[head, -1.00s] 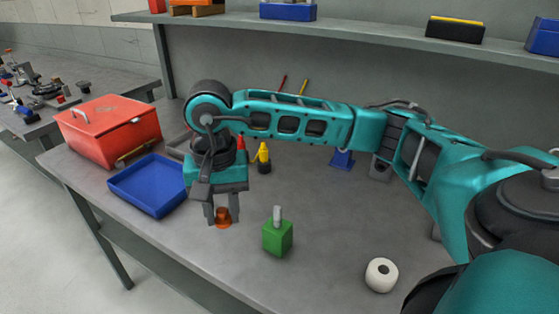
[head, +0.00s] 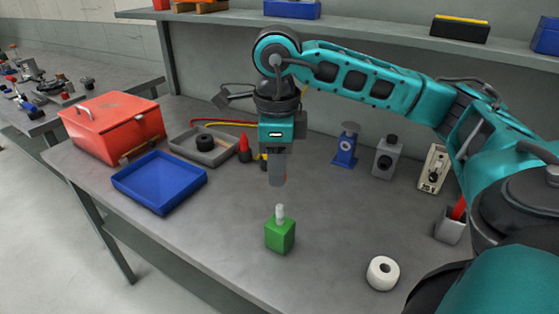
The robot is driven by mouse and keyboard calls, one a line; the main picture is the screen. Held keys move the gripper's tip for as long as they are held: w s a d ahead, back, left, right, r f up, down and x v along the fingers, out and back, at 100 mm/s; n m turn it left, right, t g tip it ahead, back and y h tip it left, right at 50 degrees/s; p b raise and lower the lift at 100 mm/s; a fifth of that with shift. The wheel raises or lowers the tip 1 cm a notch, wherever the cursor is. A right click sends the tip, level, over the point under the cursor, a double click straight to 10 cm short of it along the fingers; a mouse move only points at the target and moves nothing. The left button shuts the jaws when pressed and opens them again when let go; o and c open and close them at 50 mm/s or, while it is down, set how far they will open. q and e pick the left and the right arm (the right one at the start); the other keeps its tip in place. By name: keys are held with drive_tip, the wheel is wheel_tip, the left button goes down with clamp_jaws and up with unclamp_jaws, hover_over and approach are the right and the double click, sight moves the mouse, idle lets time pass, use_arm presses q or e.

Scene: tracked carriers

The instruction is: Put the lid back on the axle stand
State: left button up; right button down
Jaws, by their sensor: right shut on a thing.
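The axle stand appears to be the green block (head: 280,236) with a grey upright pin (head: 280,212), standing on the bench in the middle of the head view. My right gripper (head: 278,180) points down above the pin in the picture, with a visible gap between them. It is seen edge-on and is shut on the small orange-brown lid, which the near finger almost wholly hides. My left gripper is not in view.
A blue tray (head: 120,186), a red toolbox (head: 112,112) and a grey tray (head: 228,158) lie to the left. A white roll (head: 383,258) stands to the right. A blue stand (head: 346,160) and a grey box (head: 387,172) are behind. Bench around the green block is clear.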

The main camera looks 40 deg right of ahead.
sight(279, 205)
drive_tip(key=shift+s+d+m, duration=0.1)
drive_tip(key=shift+d+m, duration=0.05)
drive_tip(key=shift+m, duration=0.25)
drive_tip(key=shift+f+b, duration=2.55)
drive_tip(key=shift+f, duration=0.6)
drive_tip(key=shift+f+b, duration=0.15)
drive_tip(key=shift+b, duration=0.3)
drive_tip(key=shift+c, duration=1.1)
unclamp_jaws()
